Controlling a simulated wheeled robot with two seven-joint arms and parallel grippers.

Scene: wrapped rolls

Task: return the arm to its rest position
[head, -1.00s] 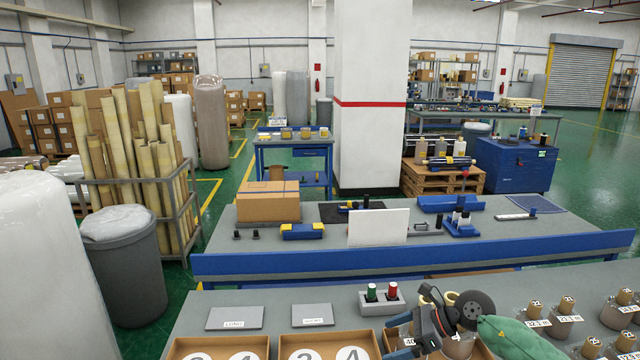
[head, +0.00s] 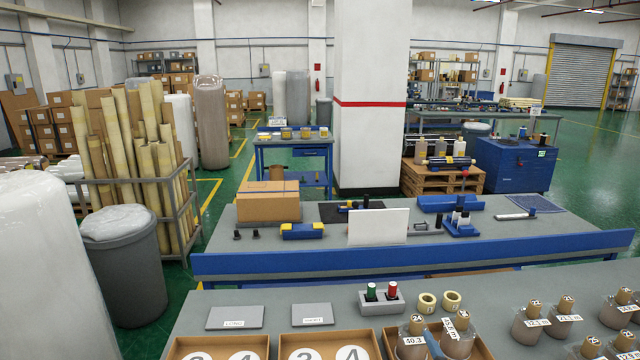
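Neither of my grippers and no part of my arms shows in the head view. Two wrapped rolls with brown cores, one labelled 40.3 (head: 411,347) and one with a tilted label (head: 458,345), stand in the cardboard tray at the bottom centre. A blue piece (head: 435,345) shows between them. Several more wrapped rolls (head: 527,328) with number tags stand on the grey bench to the right.
Two tan rings (head: 427,302) lie on the near bench (head: 280,300) behind the tray. A grey holder (head: 381,303) with a green and a red piece stands beside them. Open cardboard trays (head: 218,346) line the front edge. The far bench (head: 350,260) has a blue front rail.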

